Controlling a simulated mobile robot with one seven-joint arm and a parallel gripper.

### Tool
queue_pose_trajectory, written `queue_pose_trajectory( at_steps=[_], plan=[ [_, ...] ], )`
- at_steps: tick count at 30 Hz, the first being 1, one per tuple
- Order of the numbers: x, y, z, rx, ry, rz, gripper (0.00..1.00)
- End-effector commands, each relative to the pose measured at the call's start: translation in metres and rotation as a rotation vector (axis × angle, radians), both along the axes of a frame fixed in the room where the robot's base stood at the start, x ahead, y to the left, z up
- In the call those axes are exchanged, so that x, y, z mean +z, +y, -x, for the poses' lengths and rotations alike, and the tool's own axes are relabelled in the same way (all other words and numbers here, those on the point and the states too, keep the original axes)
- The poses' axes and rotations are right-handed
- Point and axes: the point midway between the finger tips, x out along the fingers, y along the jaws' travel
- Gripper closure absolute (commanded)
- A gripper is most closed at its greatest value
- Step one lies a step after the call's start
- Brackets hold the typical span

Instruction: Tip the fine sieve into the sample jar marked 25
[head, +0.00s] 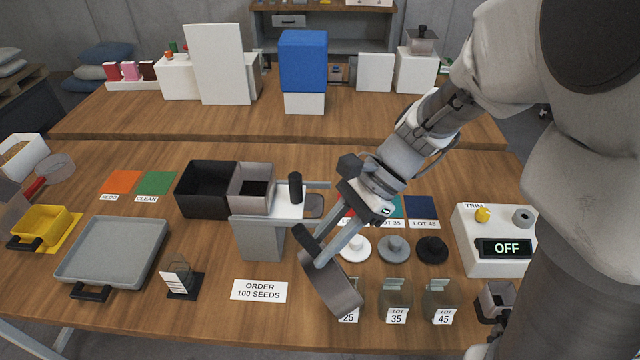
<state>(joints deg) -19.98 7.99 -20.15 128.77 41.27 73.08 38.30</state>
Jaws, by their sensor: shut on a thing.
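My gripper (317,250) is shut on the black handle of a grey tray-like vessel, which I take to be the fine sieve (336,288). The sieve is steeply tilted and hangs over the jar marked 25. Only the lower label (349,318) of that jar shows, and the sieve hides most of the rest. I cannot tell whether anything is leaving the sieve or whether it touches the jar. The jars marked 35 (395,297) and 45 (440,297) stand in a row to the right.
White (355,249), grey (392,249) and black (432,250) knobbed lids lie behind the jars. A white trim box (493,243) reading OFF stands at right. Grey and black bins (207,193) stand left of my gripper, with a grey tray (112,250) farther left.

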Motion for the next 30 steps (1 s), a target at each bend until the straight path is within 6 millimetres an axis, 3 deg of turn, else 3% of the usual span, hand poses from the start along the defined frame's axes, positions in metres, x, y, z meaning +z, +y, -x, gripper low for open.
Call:
queue_pose_trajectory(
  at_steps=[30],
  plan=[
    [0.001,-0.015,-0.008,0.0,0.048,-0.093,1.0]
  ],
)
